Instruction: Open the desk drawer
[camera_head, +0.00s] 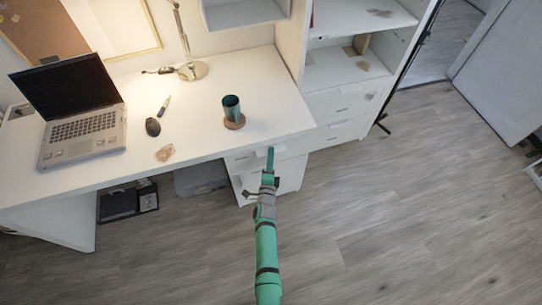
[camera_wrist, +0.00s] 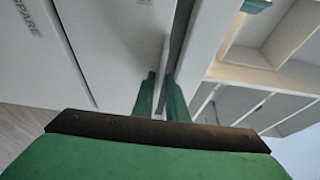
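The white desk (camera_head: 190,125) has a drawer unit under its right end. The desk drawer front (camera_head: 240,160) shows just below the desktop edge, partly hidden by my arm. My gripper (camera_head: 270,158) is at this drawer front, under the desk's front right corner. In the wrist view my gripper's two green fingers (camera_wrist: 161,84) stand close together with a narrow gap. A pale panel edge lies in line with that gap, beside a dark slit. I cannot tell whether the fingers touch or grip it. The drawer looks closed in the head view.
A laptop (camera_head: 82,128), a mouse (camera_head: 153,127), a green cup (camera_head: 231,106) and a lamp (camera_head: 192,70) stand on the desk. A white shelf unit with drawers (camera_head: 340,102) stands at right. The floor (camera_head: 400,200) in front is clear.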

